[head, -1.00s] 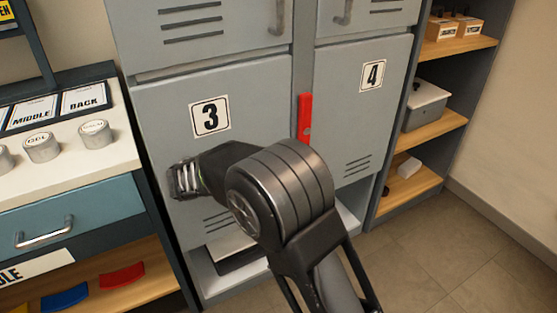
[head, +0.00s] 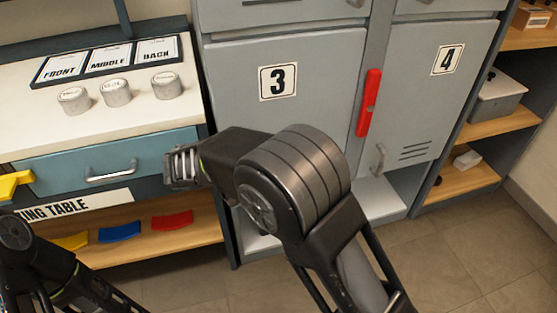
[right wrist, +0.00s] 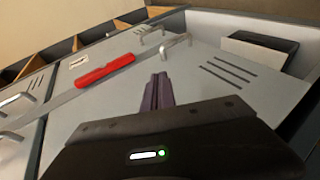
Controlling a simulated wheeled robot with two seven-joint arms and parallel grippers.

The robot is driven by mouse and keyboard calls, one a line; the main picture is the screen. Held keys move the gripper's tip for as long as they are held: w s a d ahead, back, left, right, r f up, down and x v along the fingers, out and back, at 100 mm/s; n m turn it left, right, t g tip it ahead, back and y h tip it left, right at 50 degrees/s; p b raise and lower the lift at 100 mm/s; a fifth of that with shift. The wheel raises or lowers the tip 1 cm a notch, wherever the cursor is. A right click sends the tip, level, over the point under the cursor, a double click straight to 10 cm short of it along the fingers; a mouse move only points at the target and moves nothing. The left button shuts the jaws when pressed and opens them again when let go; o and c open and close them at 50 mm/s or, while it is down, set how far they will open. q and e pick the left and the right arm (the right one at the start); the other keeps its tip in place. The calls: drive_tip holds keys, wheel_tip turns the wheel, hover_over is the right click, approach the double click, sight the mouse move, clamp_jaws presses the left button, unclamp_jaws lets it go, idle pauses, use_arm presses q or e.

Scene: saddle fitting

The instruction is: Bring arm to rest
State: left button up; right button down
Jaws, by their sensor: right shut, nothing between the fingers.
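My right arm reaches in from the lower right of the head view. Its right gripper (head: 182,167) points left, in front of the blue drawer's right end and left of locker door 3 (head: 320,100). In the right wrist view its dark fingers (right wrist: 157,92) are together with nothing between them. Part of my left arm (head: 50,265) shows at the lower left of the head view; its fingers are not visible. A yellow piece (head: 14,184) shows at the left edge, above that arm; what supports it is hidden.
A white-topped table (head: 40,125) at left carries several grey round weights and a FRONT/MIDDLE/BACK card panel (head: 108,60). Its lower shelf has yellow, blue (head: 119,234) and red pieces. A red bar (head: 369,103) is on the lockers. Open shelves (head: 490,125) stand at right.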

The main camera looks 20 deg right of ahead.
idle(0.3)
drive_tip(key=s+a+f+n+g+y, duration=0.15)
drive_tip(key=s+a+f+y, duration=0.3)
drive_tip(key=f, duration=0.45)
drive_tip(key=s+a+f+n+y, duration=0.2)
drive_tip(key=s+a+f+y, duration=0.15)
drive_tip(key=a+f, duration=0.35)
drive_tip(key=s+a+f+n+g+y, duration=0.1)
drive_tip(key=s+a+f+n+y, duration=0.2)
drive_tip(key=f, duration=0.7)
drive_tip(key=s+d+f+m+y, duration=0.25)
drive_tip(key=s+f+m, duration=0.2)
drive_tip(key=s, duration=0.35)
drive_tip(key=s+d+f+m+y, duration=0.1)
drive_tip(key=s+f+m+y, duration=0.25)
drive_tip(key=s+m, duration=0.35)
wheel_tip(320, 180, up, 23)
drive_tip(key=n+p, duration=0.1)
drive_tip(key=p, duration=2.2)
drive_tip(key=shift+s+d+h, duration=0.15)
drive_tip(key=shift+s+h, duration=0.25)
drive_tip(key=shift+s, duration=0.05)
drive_tip(key=shift+f, duration=0.2)
